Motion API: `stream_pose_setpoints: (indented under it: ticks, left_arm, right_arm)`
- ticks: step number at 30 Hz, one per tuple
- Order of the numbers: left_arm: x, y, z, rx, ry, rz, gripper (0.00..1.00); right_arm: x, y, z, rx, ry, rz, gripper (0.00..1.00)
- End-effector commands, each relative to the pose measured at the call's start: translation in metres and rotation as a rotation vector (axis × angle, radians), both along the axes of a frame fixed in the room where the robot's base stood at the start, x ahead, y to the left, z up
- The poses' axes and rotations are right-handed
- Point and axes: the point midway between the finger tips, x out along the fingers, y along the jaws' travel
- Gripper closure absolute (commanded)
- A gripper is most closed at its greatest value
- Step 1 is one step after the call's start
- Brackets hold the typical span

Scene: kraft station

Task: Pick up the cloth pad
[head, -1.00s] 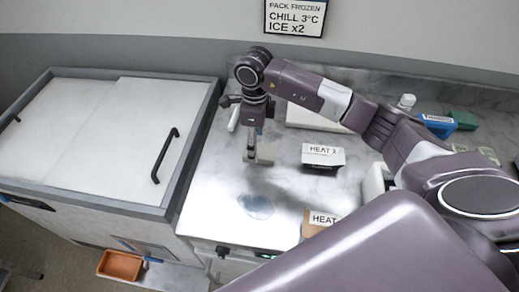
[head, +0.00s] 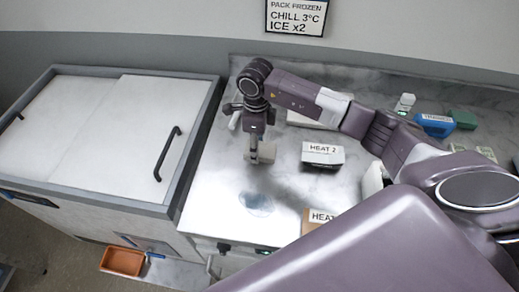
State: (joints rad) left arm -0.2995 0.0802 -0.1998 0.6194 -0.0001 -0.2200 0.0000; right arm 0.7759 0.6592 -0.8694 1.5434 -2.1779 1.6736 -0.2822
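A small pale block, which I take to be the cloth pad (head: 267,152), is on the light marble counter in the middle of the head view. My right gripper (head: 254,150) points down from above at the pad. Its fingertips are at the pad's left part and overlap it in the picture. The fingers are too small and partly hidden, so I cannot tell whether they are open or shut on it. My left gripper is out of view.
A bluish wet patch (head: 256,203) lies on the counter in front of the pad. A lidded chest (head: 95,135) stands left. Counter around the patch is clear.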

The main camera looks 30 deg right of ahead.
Motion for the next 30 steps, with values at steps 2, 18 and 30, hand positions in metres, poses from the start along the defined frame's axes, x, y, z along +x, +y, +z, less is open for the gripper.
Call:
stream_pose_setpoints:
  ticks: [2,18,30]
  left_arm:
    - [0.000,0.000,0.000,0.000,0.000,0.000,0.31]
    - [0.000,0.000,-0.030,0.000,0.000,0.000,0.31]
    - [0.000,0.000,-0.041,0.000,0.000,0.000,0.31]
  right_arm:
    - [0.000,0.000,0.001,-0.001,-0.001,0.000,0.73]
    - [0.003,0.000,0.082,0.000,-0.011,0.002,0.73]
    - [0.001,-0.001,0.181,-0.002,-0.004,-0.001,0.73]
